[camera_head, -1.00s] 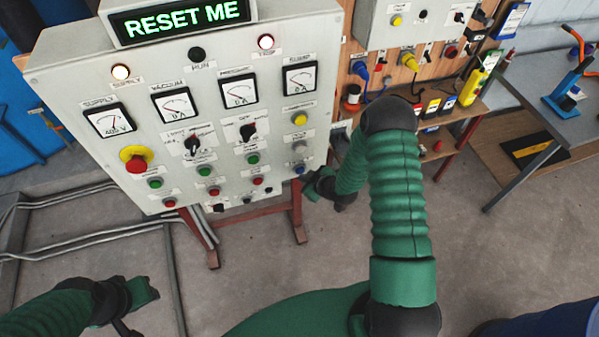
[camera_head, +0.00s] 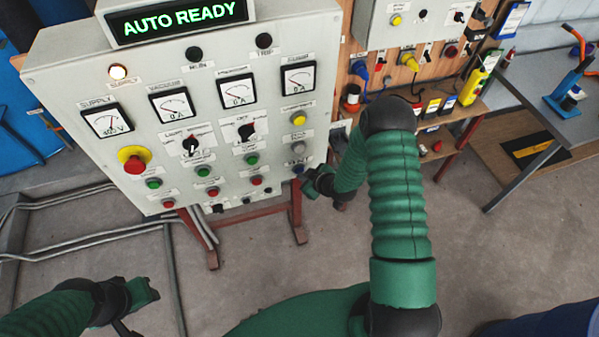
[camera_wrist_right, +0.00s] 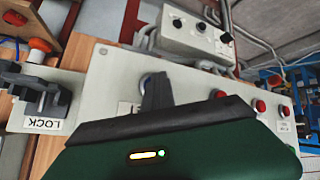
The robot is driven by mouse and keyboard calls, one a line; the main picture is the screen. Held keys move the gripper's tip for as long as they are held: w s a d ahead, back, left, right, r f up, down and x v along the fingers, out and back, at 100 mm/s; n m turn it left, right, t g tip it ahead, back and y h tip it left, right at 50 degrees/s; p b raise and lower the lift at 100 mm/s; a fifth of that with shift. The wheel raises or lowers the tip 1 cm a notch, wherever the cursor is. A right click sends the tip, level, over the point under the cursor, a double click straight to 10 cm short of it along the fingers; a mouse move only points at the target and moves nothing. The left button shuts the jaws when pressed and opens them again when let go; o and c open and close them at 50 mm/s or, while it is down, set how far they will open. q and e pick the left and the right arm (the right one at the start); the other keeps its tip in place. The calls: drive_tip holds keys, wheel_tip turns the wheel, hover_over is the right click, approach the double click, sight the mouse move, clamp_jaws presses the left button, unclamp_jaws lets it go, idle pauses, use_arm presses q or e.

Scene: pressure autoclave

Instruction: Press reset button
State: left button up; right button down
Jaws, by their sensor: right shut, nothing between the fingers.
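The grey control panel (camera_head: 75,75) stands at the left in the head view. Its display (camera_head: 180,20) reads "AUTO READY" in green. A small blue button (camera_head: 298,169) sits at the panel's lower right corner; I cannot read its label. My right gripper (camera_head: 309,182) is shut and empty at that corner, close against this button. In the right wrist view my dark fingertips (camera_wrist_right: 155,90) cover most of a round button (camera_wrist_right: 146,80); I cannot tell if they still touch it. My left gripper (camera_head: 150,290) is low at the left, away from the panel; its jaws are unclear.
A red emergency stop (camera_head: 134,164) on a yellow base, coloured buttons, rotary switches and gauges fill the panel. A wooden board with a second grey box (camera_head: 375,25) stands to the right, and a metal table (camera_head: 520,110) beyond. The floor in front is clear.

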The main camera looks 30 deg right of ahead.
drive_tip(key=shift+w+d, duration=0.1)
drive_tip(key=shift+d, duration=0.05)
idle(0.4)
drive_tip(key=shift+s+a, duration=0.3)
drive_tip(key=shift+s, duration=0.55)
drive_tip(key=s, duration=0.2)
drive_tip(key=s+a, duration=0.1)
drive_tip(key=s, duration=0.2)
drive_tip(key=shift+a, duration=0.15)
drive_tip(key=shift+w, duration=0.1)
idle(0.3)
